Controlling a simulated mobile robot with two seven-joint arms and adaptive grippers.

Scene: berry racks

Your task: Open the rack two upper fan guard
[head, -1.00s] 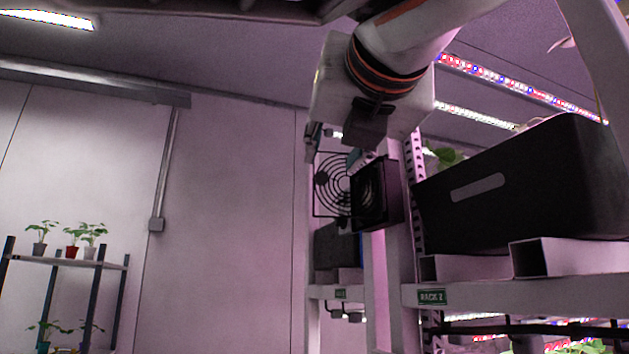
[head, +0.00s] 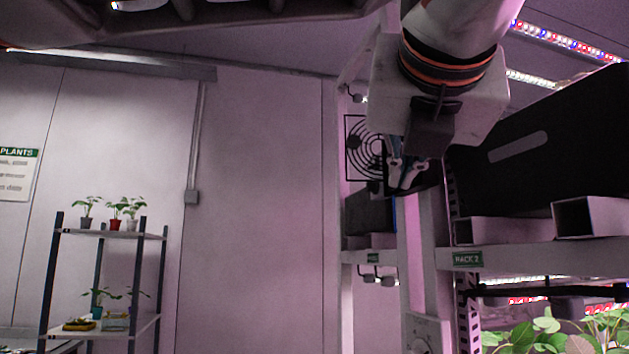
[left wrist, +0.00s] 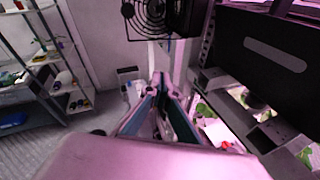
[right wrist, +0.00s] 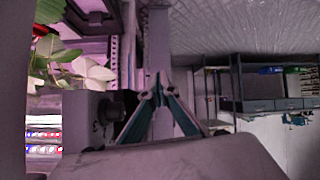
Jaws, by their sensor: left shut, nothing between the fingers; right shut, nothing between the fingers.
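The fan guard (head: 363,150), a black square frame with wire rings, stands out to the left of the dark fan housing (head: 428,184) high on the rack post. It faces the head camera and looks swung away from the housing. Both also show at the top of the left wrist view, the guard (left wrist: 147,17) left of the housing (left wrist: 187,18). My left gripper (head: 405,183) is shut and empty, in front of the housing in the head view and hiding part of it. My right gripper (right wrist: 158,90) is shut and empty, seen only in the right wrist view.
A rack 2 sign (head: 467,259) marks the shelf beam, below a large black bin (head: 550,150). A grey post (right wrist: 158,40) and leaves (right wrist: 70,70) are close to my right gripper. A plant shelf (head: 110,234) stands far left, with clear floor (left wrist: 55,150) between.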

